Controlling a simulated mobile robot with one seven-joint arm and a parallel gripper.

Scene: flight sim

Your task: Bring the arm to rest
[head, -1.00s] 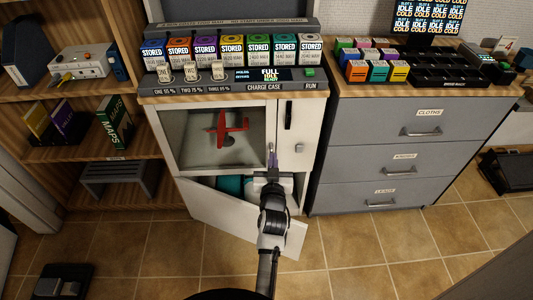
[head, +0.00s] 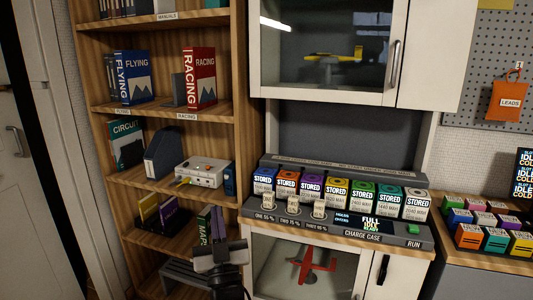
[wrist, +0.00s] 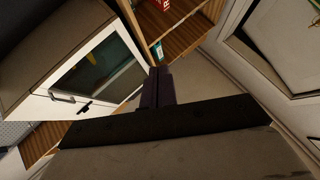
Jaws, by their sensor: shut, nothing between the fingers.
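My gripper (head: 217,228) shows at the bottom of the head view, in front of the lower shelves of the wooden bookcase and left of the white cabinet. Its fingers point up and away, together and empty. In the wrist view the dark fingers (wrist: 157,86) also sit closed, with nothing between them. The rest of my arm runs out of the bottom of the head view.
The wooden bookcase (head: 240,90) holds books and a white box (head: 199,173). The charge case (head: 340,228) carries several coloured packs. A glass-fronted cabinet (head: 270,258) below shows a red model plane (head: 313,265). A yellow plane (head: 333,57) is in the upper cabinet.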

